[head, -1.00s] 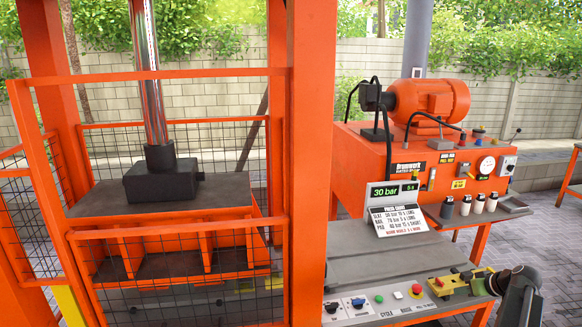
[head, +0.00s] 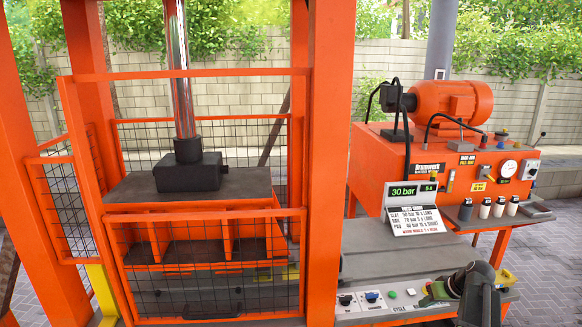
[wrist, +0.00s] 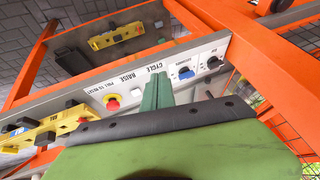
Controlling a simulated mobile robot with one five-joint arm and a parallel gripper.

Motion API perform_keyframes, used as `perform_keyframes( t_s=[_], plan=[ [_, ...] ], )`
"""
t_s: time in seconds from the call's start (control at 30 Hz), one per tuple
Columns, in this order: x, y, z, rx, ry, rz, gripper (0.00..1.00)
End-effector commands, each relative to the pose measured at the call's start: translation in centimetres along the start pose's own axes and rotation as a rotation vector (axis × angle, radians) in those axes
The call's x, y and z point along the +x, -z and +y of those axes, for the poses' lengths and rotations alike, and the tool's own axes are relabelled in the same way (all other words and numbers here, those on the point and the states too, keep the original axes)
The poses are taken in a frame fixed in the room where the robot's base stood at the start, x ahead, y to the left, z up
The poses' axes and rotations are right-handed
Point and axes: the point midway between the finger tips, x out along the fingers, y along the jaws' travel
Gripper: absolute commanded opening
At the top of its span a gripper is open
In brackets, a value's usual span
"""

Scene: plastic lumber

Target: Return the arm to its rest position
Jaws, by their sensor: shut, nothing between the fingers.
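My gripper (head: 432,294) is green with a dark arm behind it. It is over the right part of the grey control panel (head: 362,312) at the front of the bench. In the wrist view my gripper (wrist: 157,92) has its green fingers together, with nothing between them. The fingertips are in front of the panel near the CYCLE label. I cannot tell whether they touch it.
The orange caged press (head: 205,225) stands at left, its ram (head: 181,80) down on a dark block (head: 188,172). A display reading 30 bar (head: 405,191) stands on the bench. The orange motor unit (head: 453,103) is behind. A yellow device (wrist: 30,130) lies beside the panel.

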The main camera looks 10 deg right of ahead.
Motion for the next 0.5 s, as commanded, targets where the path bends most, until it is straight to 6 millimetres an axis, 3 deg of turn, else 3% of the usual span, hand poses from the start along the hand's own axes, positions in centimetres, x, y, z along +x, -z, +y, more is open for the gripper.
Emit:
perform_keyframes(
  t_s=[0.17,0.3,0.4,0.5],
  plan=[
    [4.1,-1.4,-12.0,-0.022,0.016,-0.165,0.0],
    [6.7,-4.9,-23.5,-0.046,-0.034,-0.333,0.0],
    [7.3,-7.8,-29.8,-0.06,-0.098,-0.421,0.0],
    [7.3,-10.1,-33.8,-0.072,-0.161,-0.471,0.0]
  ],
)
